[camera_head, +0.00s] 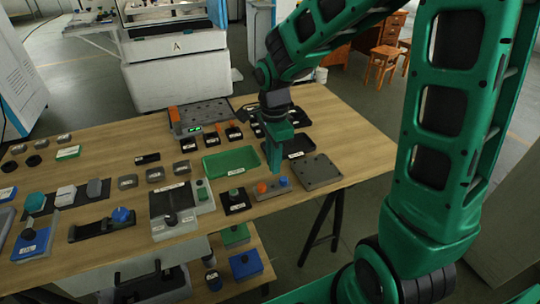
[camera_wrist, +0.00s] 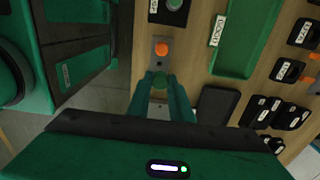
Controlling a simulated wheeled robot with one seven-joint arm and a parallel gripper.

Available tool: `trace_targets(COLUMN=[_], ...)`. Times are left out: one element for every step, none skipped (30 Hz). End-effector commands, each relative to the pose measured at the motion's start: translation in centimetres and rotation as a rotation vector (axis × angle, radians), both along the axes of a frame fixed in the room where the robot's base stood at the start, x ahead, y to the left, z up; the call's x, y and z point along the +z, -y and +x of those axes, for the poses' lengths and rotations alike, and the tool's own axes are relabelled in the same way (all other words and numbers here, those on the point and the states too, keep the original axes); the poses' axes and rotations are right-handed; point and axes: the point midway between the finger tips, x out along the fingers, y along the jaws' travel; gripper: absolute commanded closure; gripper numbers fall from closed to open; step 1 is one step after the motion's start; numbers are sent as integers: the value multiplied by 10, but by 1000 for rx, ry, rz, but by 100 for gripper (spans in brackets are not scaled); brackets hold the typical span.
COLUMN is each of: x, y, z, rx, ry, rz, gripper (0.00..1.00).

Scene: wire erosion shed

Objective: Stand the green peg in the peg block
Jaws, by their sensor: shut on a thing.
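The grey peg block (camera_head: 287,191) lies near the right front part of the wooden table. An orange peg (camera_head: 262,187) stands at its left end and a blue peg (camera_head: 283,181) toward its right. The orange peg (camera_wrist: 162,48) and the block (camera_wrist: 155,40) also show in the wrist view. My gripper (camera_head: 274,172) points down over the middle of the block, between these two pegs. In the wrist view its fingers (camera_wrist: 160,84) are shut on the green peg (camera_wrist: 159,82), whose round top shows between them. The peg's lower end is hidden, so I cannot tell whether it is seated.
A green tray (camera_head: 231,162) lies behind and left of the block. A dark grey plate (camera_head: 318,172) is close on its right. A black holder (camera_head: 235,201) with a green knob is close on the left. The table's front edge is near.

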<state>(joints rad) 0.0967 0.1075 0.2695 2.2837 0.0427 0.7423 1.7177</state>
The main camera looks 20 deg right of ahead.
Motion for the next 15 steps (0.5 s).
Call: trace_targets(x=[-4, -7, -10, -13, -15, -19, -21, -24, -27, -29, -31, -34, -35, -37, -39], y=[-1, -1, -2, -2, -2, -3, -3, -3, -3, -3, -3, -3, -3, -3, -3], z=[-1, -1, 0, 0, -1, -1, 0, 0, -1, -1, -1, 0, 0, -1, -1], rx=[2, 3, 4, 5, 5, 6, 6, 6, 7, 7, 7, 7, 7, 7, 7], ry=[-3, -3, -3, -3, -3, -3, -2, -2, -4, -4, -3, -2, -2, -2, -2], rz=[0, 0, 0, 0, 0, 0, 0, 1, 1, 1, 1, 1, 1, 1, 0], gripper=[100, 100, 100, 100, 100, 100, 100, 100, 100, 100, 100, 100, 100, 100, 100])
